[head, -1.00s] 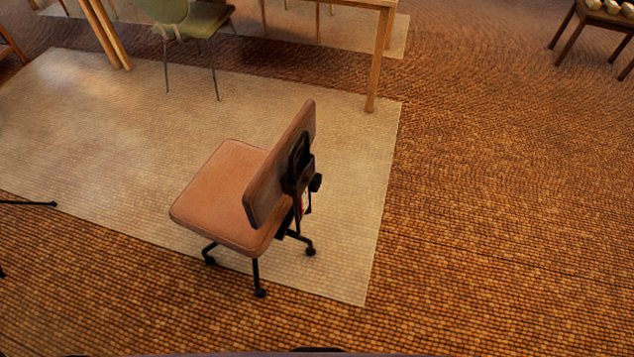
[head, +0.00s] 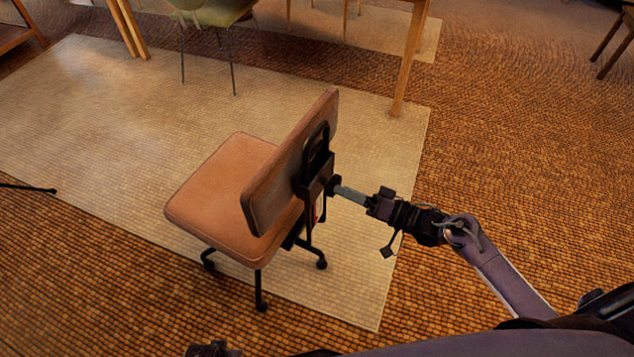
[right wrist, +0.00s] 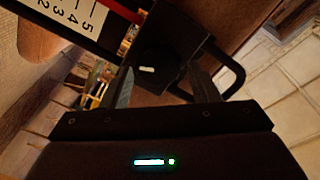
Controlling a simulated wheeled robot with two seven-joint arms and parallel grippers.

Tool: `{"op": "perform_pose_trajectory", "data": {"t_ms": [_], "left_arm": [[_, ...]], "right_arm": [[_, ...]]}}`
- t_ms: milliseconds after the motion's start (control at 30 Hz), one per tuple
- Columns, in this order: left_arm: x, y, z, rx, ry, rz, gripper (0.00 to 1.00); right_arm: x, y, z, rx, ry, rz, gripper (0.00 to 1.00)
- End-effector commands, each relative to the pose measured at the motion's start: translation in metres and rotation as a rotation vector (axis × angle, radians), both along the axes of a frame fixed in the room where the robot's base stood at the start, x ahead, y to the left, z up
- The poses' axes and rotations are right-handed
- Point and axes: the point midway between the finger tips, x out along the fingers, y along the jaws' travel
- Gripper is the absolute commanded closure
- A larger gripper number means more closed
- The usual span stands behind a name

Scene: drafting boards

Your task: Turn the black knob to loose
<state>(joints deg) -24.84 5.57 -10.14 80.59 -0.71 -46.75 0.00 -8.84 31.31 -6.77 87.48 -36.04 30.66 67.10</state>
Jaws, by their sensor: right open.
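The black knob (right wrist: 150,60) is on the black bracket behind the chair's backrest, with a short white mark on its face. It also shows small in the head view (head: 333,182), partly behind my gripper's fingertips. My right gripper (right wrist: 163,84) is open, its two fingers pointing at the knob, one to each side of it in the right wrist view. I cannot tell whether either finger touches it. The office chair (head: 220,195) has a tan seat and a wood-edged backrest (head: 290,165).
A white scale (right wrist: 65,20) with black numbers and a red strip is beside the knob. A black loop handle (right wrist: 232,75) stands on its other side. The chair stands on a pale rug (head: 100,120). A wooden table leg (head: 408,70) and a green chair (head: 222,12) are behind.

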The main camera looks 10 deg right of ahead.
Motion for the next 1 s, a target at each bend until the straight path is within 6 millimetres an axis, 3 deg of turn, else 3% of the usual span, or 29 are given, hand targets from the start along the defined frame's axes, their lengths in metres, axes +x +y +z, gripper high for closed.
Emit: {"op": "perform_pose_trajectory", "data": {"t_ms": [333,733,1000], "left_arm": [[0.005,-0.004,0.011,-0.004,0.003,-0.006,0.64],[0.005,-0.005,0.014,-0.003,0.009,-0.008,0.64],[0.005,-0.005,0.014,-0.003,0.008,-0.008,0.64]], "right_arm": [[0.036,0.039,0.000,-0.002,-0.002,-0.004,0.45],[0.043,0.046,0.000,-0.005,-0.001,-0.005,0.45],[0.043,0.046,-0.001,-0.005,-0.001,-0.005,0.77]]}}
